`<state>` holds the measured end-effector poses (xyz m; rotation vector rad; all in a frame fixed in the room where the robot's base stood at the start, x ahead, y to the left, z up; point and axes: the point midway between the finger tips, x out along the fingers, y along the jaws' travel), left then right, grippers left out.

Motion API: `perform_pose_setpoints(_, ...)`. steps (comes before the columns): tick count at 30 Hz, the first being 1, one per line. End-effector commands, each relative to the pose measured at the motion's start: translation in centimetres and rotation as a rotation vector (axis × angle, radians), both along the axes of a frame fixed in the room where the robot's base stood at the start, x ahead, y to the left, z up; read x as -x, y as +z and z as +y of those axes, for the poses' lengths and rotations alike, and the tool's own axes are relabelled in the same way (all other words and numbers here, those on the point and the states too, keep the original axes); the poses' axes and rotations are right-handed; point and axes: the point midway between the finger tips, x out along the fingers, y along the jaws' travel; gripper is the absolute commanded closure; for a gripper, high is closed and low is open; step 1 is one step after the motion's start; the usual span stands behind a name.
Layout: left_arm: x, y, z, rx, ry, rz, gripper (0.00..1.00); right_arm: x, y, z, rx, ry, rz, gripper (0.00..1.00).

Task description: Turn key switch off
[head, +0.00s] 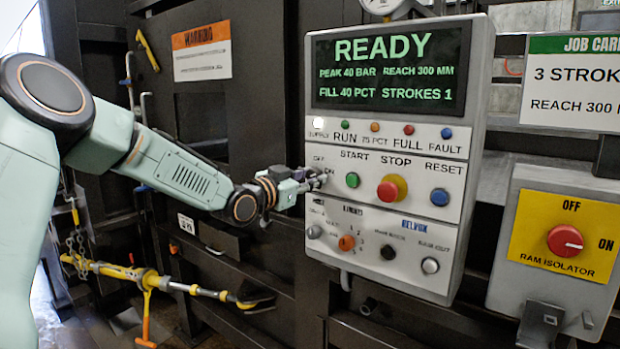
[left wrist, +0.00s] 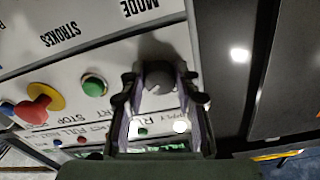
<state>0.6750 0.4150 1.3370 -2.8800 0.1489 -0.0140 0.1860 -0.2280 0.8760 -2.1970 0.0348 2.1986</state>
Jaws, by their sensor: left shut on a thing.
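The key switch (left wrist: 157,74) shows in the left wrist view as a grey round piece on the light control panel (head: 455,105). My left gripper (head: 316,181) is at the panel's left edge in the head view, beside the OFF and ON labels. In the left wrist view its two fingers (left wrist: 158,92) are closed in on both sides of the key switch. In the head view the gripper mostly hides the switch, and I cannot read which way it points. My right gripper is in neither view.
A green start button (head: 352,180), a red stop button (head: 388,190) and a blue reset button (head: 440,197) sit right of the gripper. The screen (head: 390,70) reads READY. A ram isolator box (head: 510,280) stands at the right.

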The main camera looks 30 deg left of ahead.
Motion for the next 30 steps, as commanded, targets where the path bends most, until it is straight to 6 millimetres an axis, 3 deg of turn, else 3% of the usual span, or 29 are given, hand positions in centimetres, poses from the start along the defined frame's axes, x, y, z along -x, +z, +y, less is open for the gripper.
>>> perform_pose_setpoints(7, 0.0, 0.24, -0.14, -0.003, -0.003, -0.006, 1.0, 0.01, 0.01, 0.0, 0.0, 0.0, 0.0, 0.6)
perform_pose_setpoints(17, -0.01, 0.29, -0.12, 0.056, -0.003, -0.002, 1.0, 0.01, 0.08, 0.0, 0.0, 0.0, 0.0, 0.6)
perform_pose_setpoints(30, -0.03, 0.4, -0.11, 0.41, -0.003, 0.023, 1.0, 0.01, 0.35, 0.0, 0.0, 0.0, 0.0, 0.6)
